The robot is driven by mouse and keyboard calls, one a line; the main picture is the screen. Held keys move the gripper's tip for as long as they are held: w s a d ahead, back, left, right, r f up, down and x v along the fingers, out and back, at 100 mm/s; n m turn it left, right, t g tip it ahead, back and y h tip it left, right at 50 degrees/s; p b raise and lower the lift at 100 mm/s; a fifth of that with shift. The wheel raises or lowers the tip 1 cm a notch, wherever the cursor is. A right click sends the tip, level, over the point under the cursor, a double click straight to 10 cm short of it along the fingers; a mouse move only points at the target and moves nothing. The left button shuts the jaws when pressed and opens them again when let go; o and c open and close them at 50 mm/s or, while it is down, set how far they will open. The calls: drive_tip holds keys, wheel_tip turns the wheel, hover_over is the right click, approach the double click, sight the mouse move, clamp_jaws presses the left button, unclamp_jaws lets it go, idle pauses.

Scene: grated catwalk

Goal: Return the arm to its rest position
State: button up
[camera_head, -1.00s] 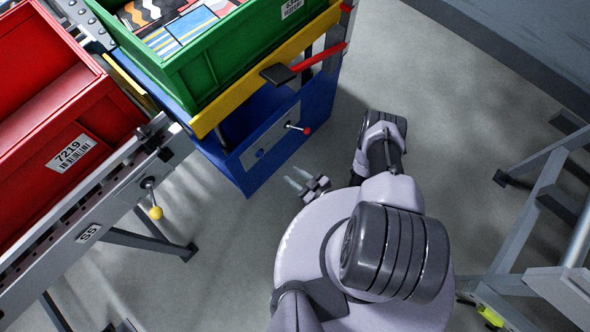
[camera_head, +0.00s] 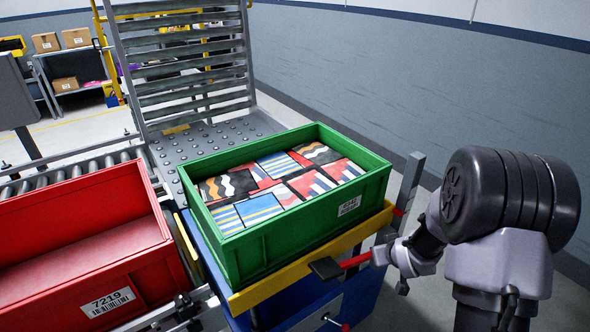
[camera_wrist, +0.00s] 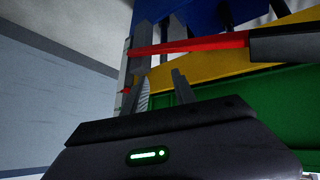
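My arm (camera_head: 500,260) is folded at the right of the head view, beside the green crate. My gripper (camera_wrist: 163,80) shows in the wrist view with its two fingers apart and nothing between them. The fingers point toward a red lever with a black handle (camera_wrist: 283,43), which lies beyond them; I cannot tell the exact gap. In the head view the lever's black handle (camera_head: 326,268) sticks out by the yellow rail, just left of my wrist. The fingertips are not clear in that view.
A green crate (camera_head: 262,262) of patterned boxes sits on a blue stand with a yellow rail (camera_head: 290,280). A red crate (camera_head: 60,290) labelled 7219 stands at left by a roller conveyor (camera_head: 75,172). A slatted metal rack (camera_head: 185,70) rises behind. A grey wall (camera_head: 400,80) runs at right.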

drive_tip(key=s+a+r+m+g, duration=0.15)
drive_tip(key=s+a+r, duration=0.25)
drive_tip(key=s+r, duration=0.5)
drive_tip(key=s+a+r+m, duration=0.3)
drive_tip(key=s+r, duration=0.3)
drive_tip(key=r, duration=0.5)
drive_tip(key=s+a+r+m+y, duration=0.1)
drive_tip(key=s+a, duration=0.3)
drive_tip(key=s, duration=0.4)
drive_tip(key=s+a+r+m+g+y, duration=0.1)
drive_tip(key=s+a, duration=0.3)
drive_tip(key=s, duration=0.5)
drive_tip(key=shift+a+r+y, duration=0.25)
drive_tip(key=shift+r+y, duration=0.15)
drive_tip(key=shift+r, duration=0.5)
